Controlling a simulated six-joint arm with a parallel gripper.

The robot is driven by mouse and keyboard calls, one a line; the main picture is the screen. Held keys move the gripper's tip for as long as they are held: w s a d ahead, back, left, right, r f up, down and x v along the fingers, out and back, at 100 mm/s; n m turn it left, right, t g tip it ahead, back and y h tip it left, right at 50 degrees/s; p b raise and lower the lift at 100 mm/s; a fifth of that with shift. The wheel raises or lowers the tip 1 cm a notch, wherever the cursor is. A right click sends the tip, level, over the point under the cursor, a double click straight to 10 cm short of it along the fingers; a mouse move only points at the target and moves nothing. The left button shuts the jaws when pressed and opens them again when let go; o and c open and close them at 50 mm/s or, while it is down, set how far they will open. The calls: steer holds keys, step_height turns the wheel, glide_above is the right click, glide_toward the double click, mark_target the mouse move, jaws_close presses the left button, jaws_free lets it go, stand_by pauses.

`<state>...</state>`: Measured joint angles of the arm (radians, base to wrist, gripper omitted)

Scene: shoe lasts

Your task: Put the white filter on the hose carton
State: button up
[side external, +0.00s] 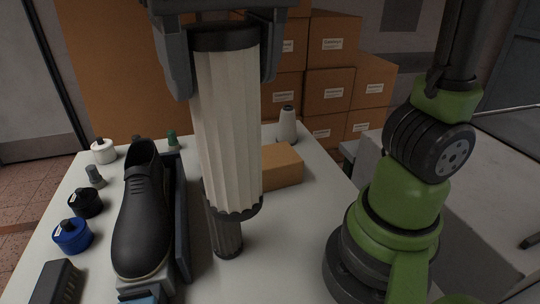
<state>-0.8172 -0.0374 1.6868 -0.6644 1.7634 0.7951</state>
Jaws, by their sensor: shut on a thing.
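The white filter (227,125) is a tall pleated cylinder with black end caps. My gripper (222,50) is shut on its upper end and holds it upright, close to the camera. A small brown carton (283,166), which looks like the hose carton, lies on the table to the right of the filter. The filter hides the carton's left end. The filter appears in front of the carton, and I cannot tell how high its lower cap is above the table.
A dark cylinder (228,240) stands behind the filter's lower end. A black shoe (143,215) on a stand is at left, with several small bottles beyond it. A white thread cone (288,125) stands behind the carton. Stacked boxes (331,82) fill the back.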

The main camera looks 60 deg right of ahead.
steer(key=w+d+m+g, duration=0.1)
steer(key=w+d+m, duration=1.05)
steer(key=d, duration=0.45)
steer(key=d+m, duration=0.7)
steer(key=d, duration=0.7)
step_height(320, 180, down, 16)
steer(key=shift+w+d+g+h, duration=0.2)
steer(key=shift+g+h, duration=0.1)
steer(key=shift+g, duration=0.1)
steer(key=o, duration=1.4)
steer(key=shift+a+f, duration=0.1)
steer(key=shift+f, duration=0.05)
